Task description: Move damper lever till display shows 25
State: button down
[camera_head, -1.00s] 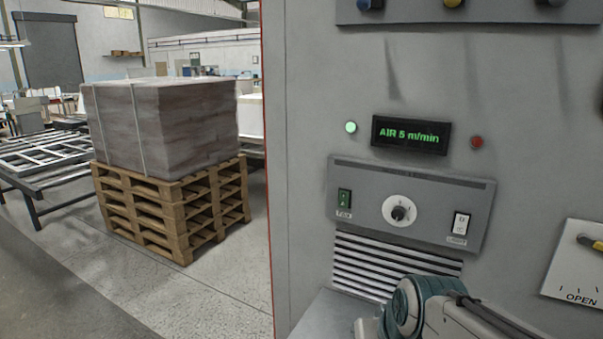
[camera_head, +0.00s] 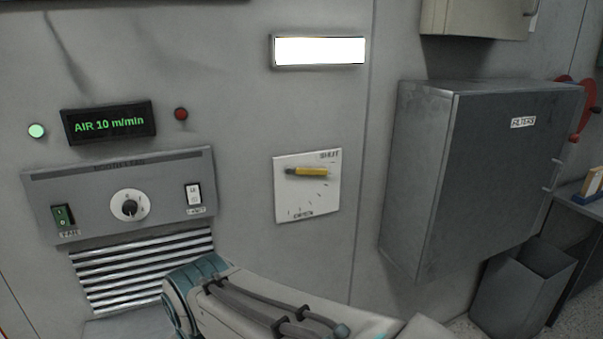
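The damper lever (camera_head: 310,171) has a yellow handle with a dark end. It lies nearly level across the upper part of a white plate (camera_head: 287,200). The plate has SHUT printed at the top, OPEN at the bottom and tick marks between. The display (camera_head: 108,122) is a black box at the upper left with green text reading AIR 10 m/min. My arm crosses the bottom of the view below the plate. My gripper is outside the picture, so its place relative to the lever does not show.
Left of the plate is a control panel (camera_head: 80,192) with a round knob (camera_head: 130,205) and two switches, above a slatted vent (camera_head: 145,268). A grey FILTERS cabinet (camera_head: 490,165) juts out at the right. A lit white panel (camera_head: 318,51) is above the plate. An open bin (camera_head: 522,290) stands lower right.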

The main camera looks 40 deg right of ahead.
aim_at(299, 171)
jog(key=z, duration=1.35)
